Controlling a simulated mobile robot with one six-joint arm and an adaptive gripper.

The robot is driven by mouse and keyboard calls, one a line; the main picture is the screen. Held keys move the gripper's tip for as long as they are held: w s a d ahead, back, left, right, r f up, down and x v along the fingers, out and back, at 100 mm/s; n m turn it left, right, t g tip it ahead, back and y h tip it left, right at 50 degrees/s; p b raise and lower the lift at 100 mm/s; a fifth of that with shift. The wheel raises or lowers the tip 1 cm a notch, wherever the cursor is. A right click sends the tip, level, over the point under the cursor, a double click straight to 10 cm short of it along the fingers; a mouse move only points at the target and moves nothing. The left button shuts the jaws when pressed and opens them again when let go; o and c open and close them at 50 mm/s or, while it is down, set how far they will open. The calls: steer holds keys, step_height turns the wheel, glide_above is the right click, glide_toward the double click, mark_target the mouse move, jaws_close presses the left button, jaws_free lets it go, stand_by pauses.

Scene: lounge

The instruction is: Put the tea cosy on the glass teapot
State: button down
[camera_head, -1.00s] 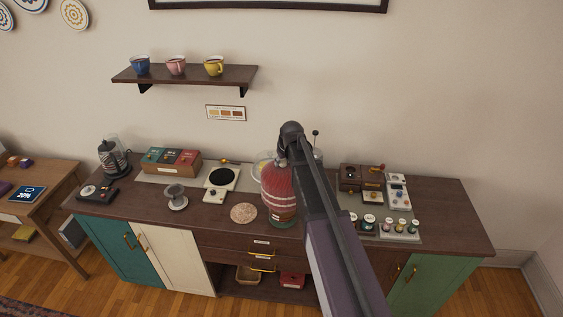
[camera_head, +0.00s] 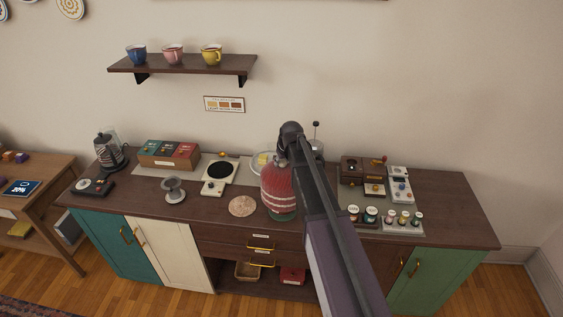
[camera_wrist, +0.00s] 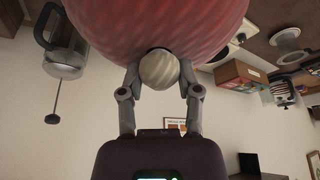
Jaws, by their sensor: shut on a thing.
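The tea cosy (camera_head: 277,186) is red with white bands near its lower edge. It stands upright at the middle of the sideboard, low over a green base (camera_head: 283,216). The glass teapot cannot be made out under it; the cosy hides whatever stands on that base. I cannot tell whether its hem touches the base. In the wrist view my gripper (camera_wrist: 158,78) is shut on the pale round knob (camera_wrist: 158,67) at the top of the cosy (camera_wrist: 160,22). In the head view my arm hides the fingers and the cosy's right side.
The sideboard (camera_head: 130,197) holds a round cork mat (camera_head: 242,206), a white scale (camera_head: 221,174) and a grey stand (camera_head: 174,190) to the left. Small jars (camera_head: 370,214) and a wooden box (camera_head: 363,171) stand right. A glass press (camera_wrist: 65,55) is close behind the cosy.

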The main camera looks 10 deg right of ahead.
steer(key=shift+f+b, duration=3.4)
steer(key=shift+f, duration=0.2)
steer(key=shift+f+b, duration=0.5)
steer(key=shift+s, duration=0.1)
steer(key=shift+c, duration=1.1)
jaws_free()
steer(key=shift+s, duration=0.2)
